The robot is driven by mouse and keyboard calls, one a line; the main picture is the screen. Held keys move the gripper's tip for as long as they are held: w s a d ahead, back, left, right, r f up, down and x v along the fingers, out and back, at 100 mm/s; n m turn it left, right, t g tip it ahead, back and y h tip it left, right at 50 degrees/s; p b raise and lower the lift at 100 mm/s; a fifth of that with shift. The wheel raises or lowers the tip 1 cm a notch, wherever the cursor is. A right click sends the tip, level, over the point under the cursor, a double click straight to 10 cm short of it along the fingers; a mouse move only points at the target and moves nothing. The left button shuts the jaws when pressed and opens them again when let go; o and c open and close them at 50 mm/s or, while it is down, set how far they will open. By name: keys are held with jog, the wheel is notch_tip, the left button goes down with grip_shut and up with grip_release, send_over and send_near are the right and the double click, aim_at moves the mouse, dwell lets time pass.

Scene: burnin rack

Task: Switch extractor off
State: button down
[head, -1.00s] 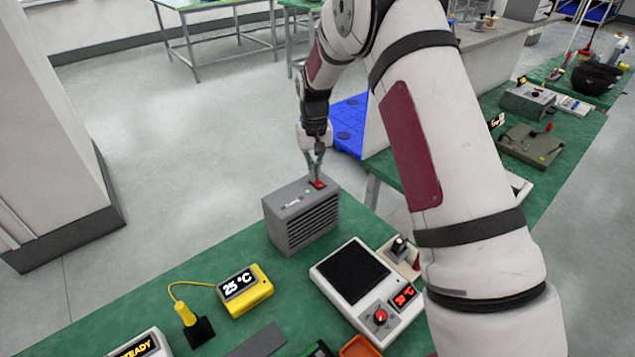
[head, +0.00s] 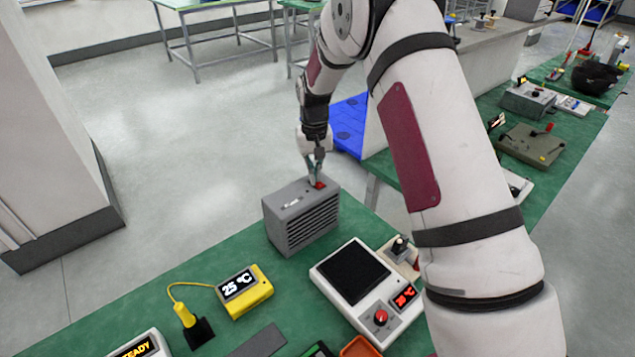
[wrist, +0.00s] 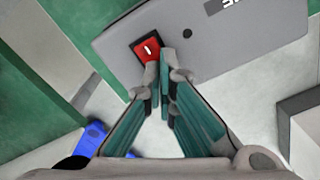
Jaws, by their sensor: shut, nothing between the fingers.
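The extractor (head: 302,222) is a grey box with a slatted front, standing on the green bench. A red rocker switch (head: 319,185) sits on its top near the back right edge; it also shows in the wrist view as a red switch (wrist: 147,49) with a white mark in a dark frame. My gripper (head: 314,183) points down with its fingers shut and empty. In the wrist view the fingertips (wrist: 159,66) are at the lower right edge of the switch and seem to touch it. The small round indicator (wrist: 187,33) beside the switch is dark.
A hotplate (head: 352,275) with a red knob and lit display stands right of the extractor. A yellow thermometer (head: 246,292) reading 25 °C lies in front, wired to a yellow probe (head: 185,316). A blue pallet (head: 349,124) is on the floor behind.

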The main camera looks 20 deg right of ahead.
jog(key=shift+r, duration=3.45)
jog(key=s+r+t, duration=0.3)
jog(key=s+r, duration=1.2)
jog(key=r, duration=0.4)
jog(key=s+r+n+t, duration=0.1)
jog(key=s+r+t, duration=0.1)
jog(key=s, duration=1.9)
jog(key=shift+s+r+t, duration=0.2)
jog(key=shift+s+t, duration=0.1)
jog(key=shift+s, duration=0.05)
